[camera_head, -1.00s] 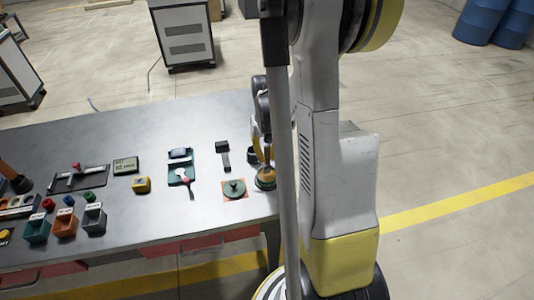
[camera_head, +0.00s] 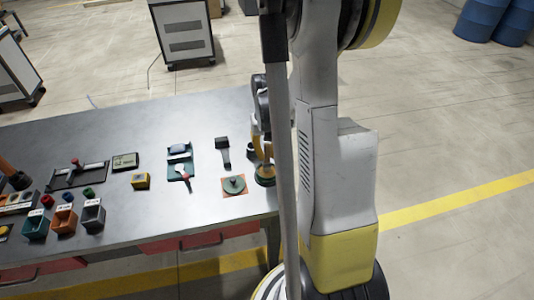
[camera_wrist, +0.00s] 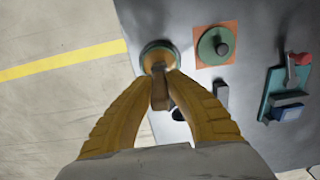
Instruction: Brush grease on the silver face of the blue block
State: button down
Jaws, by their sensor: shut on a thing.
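My gripper (camera_wrist: 160,88) has yellow fingers, shut on a brown brush handle (camera_wrist: 160,98) in the wrist view. The brush's far end lies over a round, green-rimmed pot (camera_wrist: 145,54) with amber content; I cannot tell whether it touches the grease. In the head view the pot (camera_head: 265,181) stands near the table's right edge, with my gripper (camera_head: 263,155) just above it, partly behind my arm. The blue block (camera_wrist: 287,113) sits in a green fixture (camera_wrist: 266,103) with a red-handled clamp (camera_wrist: 300,59). A pale strip beside the block may be its silver face.
A green lid with a grey knob (camera_wrist: 215,46) lies on an orange mat (camera_wrist: 202,30) beside the pot. A dark-headed tool (camera_head: 223,150) lies between lid and fixture.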

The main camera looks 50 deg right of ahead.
aim_at(267, 144)
jog(key=shift+f+b, duration=0.5)
jog(key=shift+b, duration=0.05)
dwell(1.0)
dwell(0.5)
jog(key=shift+r+p, duration=2.4)
jog(key=shift+r, duration=1.1)
